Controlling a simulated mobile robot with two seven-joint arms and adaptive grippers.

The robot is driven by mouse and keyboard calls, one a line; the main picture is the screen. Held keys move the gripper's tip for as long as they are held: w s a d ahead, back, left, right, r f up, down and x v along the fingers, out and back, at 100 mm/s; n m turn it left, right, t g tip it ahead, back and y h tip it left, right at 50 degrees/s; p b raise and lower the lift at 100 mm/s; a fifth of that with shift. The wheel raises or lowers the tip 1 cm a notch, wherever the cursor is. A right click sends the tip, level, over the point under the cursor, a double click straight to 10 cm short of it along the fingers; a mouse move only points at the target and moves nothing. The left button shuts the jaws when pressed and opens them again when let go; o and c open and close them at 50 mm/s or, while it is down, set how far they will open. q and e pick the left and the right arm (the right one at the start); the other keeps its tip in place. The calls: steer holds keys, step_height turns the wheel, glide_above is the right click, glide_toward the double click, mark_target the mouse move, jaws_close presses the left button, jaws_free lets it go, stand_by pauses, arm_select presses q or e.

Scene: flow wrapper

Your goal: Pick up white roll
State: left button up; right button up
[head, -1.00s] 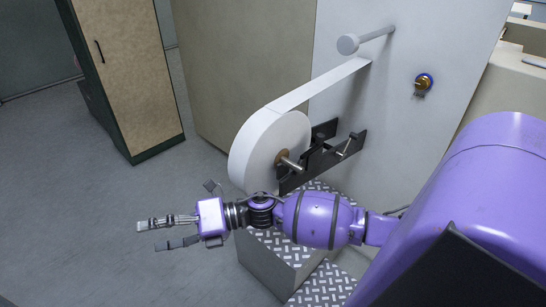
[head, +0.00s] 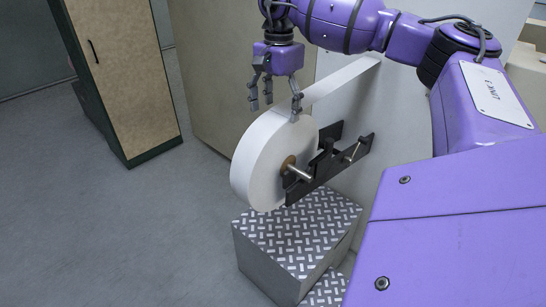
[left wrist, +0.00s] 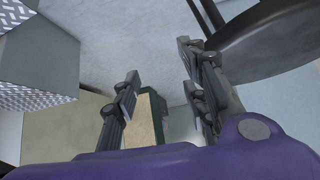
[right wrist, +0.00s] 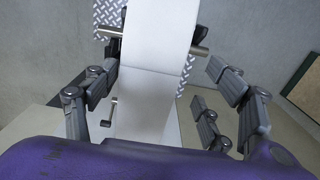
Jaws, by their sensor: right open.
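The white roll (head: 262,165) hangs on a metal spindle with a brown core, held by a black bracket (head: 330,160) on the machine's side. A strip of its white film runs up to the right, behind my arm. My right gripper (head: 276,108) points down at the top of the roll, its fingers open and empty. In the right wrist view the white roll (right wrist: 162,45) lies between the spread fingers of the right gripper (right wrist: 165,98). My left gripper (left wrist: 158,95) is out of the head view; in the left wrist view its fingers are apart with nothing between them.
A metal tread-plate step (head: 290,240) stands below the roll. A wooden cabinet (head: 120,70) stands at the left, and a beige panel (head: 215,70) rises behind the roll. The grey floor (head: 150,220) at left is clear.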

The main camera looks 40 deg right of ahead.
mark_target(279, 132)
steer(key=shift+d+f, duration=0.25)
steer(key=shift+f, duration=0.05)
steer(key=shift+s+a+f, duration=0.1)
steer(key=shift+s+f, duration=0.1)
steer(key=shift+s, duration=0.05)
steer(key=shift+s+a+f, duration=0.35)
steer(key=shift+s+f, duration=0.15)
steer(key=shift+f, duration=0.1)
steer(key=f, duration=0.2)
steer(key=f+p, duration=0.1)
steer(key=f, duration=0.1)
steer(key=shift+w+a, duration=0.1)
steer(key=shift+w, duration=0.1)
steer(key=shift+f, duration=0.35)
steer(key=shift+s+f, duration=0.1)
steer(key=shift+f, duration=0.05)
steer(key=c, duration=1.6)
arm_select(q)
steer(key=shift+s+r, duration=0.1)
steer(key=shift+r, duration=0.6)
arm_select(e)
steer(key=shift+c, duration=0.2)
